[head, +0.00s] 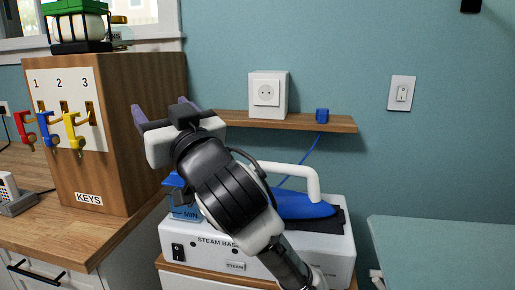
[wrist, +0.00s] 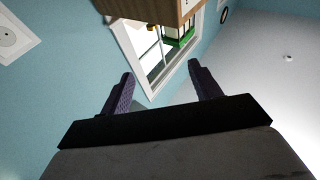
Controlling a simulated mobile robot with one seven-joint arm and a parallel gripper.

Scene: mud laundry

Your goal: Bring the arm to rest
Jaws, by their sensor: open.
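The key cabinet (head: 150,150) with red, blue and yellow keys stands close at left on the wooden counter (head: 75,235). The shelf (head: 340,124) holds a white socket box (head: 280,98) and a small blue plug (head: 322,115). An ironing-board-like surface (head: 445,250) is at right.

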